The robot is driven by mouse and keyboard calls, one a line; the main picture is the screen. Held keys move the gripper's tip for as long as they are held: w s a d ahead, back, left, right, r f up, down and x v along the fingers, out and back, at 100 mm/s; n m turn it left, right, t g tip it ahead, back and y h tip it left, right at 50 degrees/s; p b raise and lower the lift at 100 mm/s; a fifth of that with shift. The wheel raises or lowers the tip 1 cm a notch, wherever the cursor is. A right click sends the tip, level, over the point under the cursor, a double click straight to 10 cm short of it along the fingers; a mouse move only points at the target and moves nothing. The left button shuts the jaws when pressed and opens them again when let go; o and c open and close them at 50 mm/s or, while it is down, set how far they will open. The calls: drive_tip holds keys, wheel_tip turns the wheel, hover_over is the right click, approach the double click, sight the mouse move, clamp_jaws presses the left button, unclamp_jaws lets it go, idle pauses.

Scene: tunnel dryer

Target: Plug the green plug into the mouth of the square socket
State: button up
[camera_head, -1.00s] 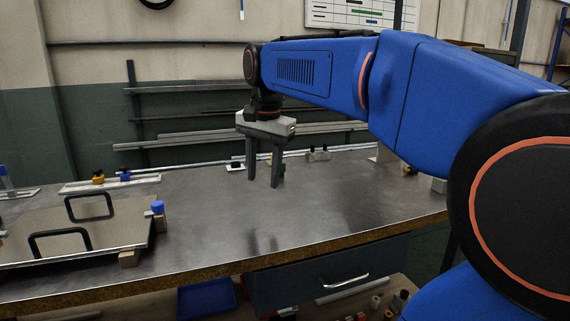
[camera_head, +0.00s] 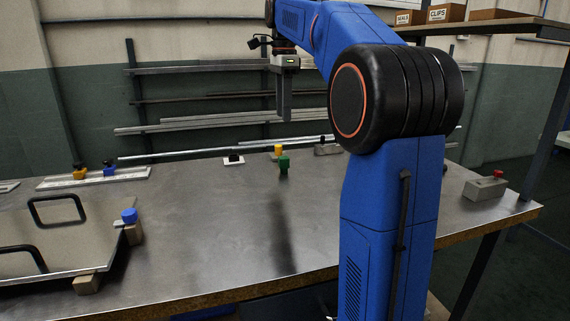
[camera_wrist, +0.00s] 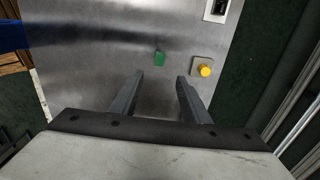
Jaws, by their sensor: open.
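The green plug (camera_head: 284,164) stands on the bare metal bench top, and it also shows in the wrist view (camera_wrist: 159,58). My gripper (camera_head: 284,118) is open and empty, above the bench. In the head view its fingers overlap, pointing down above the plug. In the wrist view the plug lies beyond the gap between the two fingertips (camera_wrist: 158,78), apart from both. A pale plate with a dark opening (camera_head: 233,160), seemingly the square socket, lies left of the plug; in the wrist view it is at the top edge (camera_wrist: 216,8), partly cut off.
A yellow knob on a pale square base (camera_wrist: 202,68) stands close to the green plug. A grey block with a red top (camera_head: 487,187) sits at the right. A handled tray (camera_head: 60,235) and a blue-topped piece (camera_head: 129,216) are at the left.

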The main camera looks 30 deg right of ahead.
sight(284, 157)
wheel_tip(284, 157, down, 16)
drive_tip(key=shift+s+r, duration=0.1)
drive_tip(key=shift+r, duration=0.05)
clamp_jaws()
idle(0.6)
